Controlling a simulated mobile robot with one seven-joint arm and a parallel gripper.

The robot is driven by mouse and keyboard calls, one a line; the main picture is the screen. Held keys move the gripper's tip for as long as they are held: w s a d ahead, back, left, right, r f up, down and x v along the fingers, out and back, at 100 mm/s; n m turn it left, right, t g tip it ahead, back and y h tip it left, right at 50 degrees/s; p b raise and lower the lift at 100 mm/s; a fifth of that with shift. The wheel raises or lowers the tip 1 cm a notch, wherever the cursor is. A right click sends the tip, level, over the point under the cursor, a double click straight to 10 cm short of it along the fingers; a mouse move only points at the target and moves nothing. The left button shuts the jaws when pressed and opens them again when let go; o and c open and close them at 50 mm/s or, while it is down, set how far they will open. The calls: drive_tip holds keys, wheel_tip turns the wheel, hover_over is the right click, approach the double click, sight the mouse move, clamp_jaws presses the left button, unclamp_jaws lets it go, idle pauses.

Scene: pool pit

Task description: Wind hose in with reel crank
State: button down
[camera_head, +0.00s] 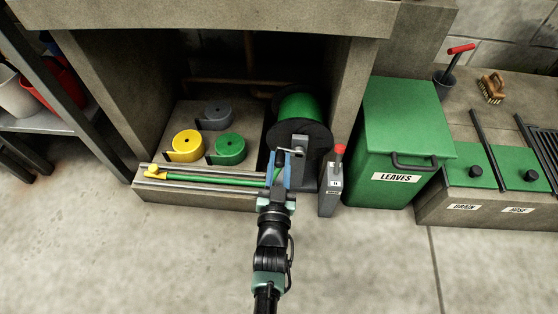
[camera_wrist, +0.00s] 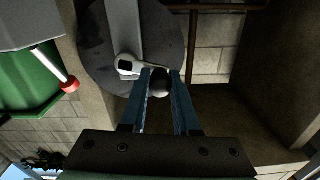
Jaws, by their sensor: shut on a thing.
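The hose reel (camera_head: 305,135) has dark flanges and green hose wound on its drum (camera_head: 298,105). The green hose (camera_head: 215,179) lies straight along the front ledge, with a yellow nozzle (camera_head: 153,171) at its left end. My gripper (camera_head: 282,153) is in front of the reel. In the wrist view my gripper (camera_wrist: 160,74) has its blue fingers on either side of the rounded crank knob (camera_wrist: 160,88) and is shut on it. The pale crank arm (camera_wrist: 129,66) lies against the dark reel flange (camera_wrist: 100,45). Part of the hose near the reel is hidden behind my gripper.
A grey post with a red knob (camera_head: 339,150) stands close right of the reel, beside the green LEAVES bin (camera_head: 400,120). The floor in front is clear.

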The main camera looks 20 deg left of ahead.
drive_tip(key=r+m+p, duration=0.1)
drive_tip(key=m, duration=0.1)
drive_tip(key=m+p, duration=0.1)
drive_tip(key=shift+d+r+m, duration=0.3)
drive_tip(key=shift+r+m, duration=0.05)
drive_tip(key=shift+m, duration=0.05)
drive_tip(key=w+d+m+p, duration=0.1)
drive_tip(key=d+m+p, duration=0.2)
drive_tip(key=m, duration=0.9)
drive_tip(key=w+d+m+p, duration=0.1)
drive_tip(key=d+m+p, duration=0.3)
drive_tip(key=m, duration=0.8)
drive_tip(key=shift+d+f+h, duration=0.3)
drive_tip(key=shift+f, duration=0.05)
drive_tip(key=shift+w, duration=0.15)
drive_tip(key=c, duration=0.6)
unclamp_jaws()
drive_tip(key=shift+c, duration=0.2)
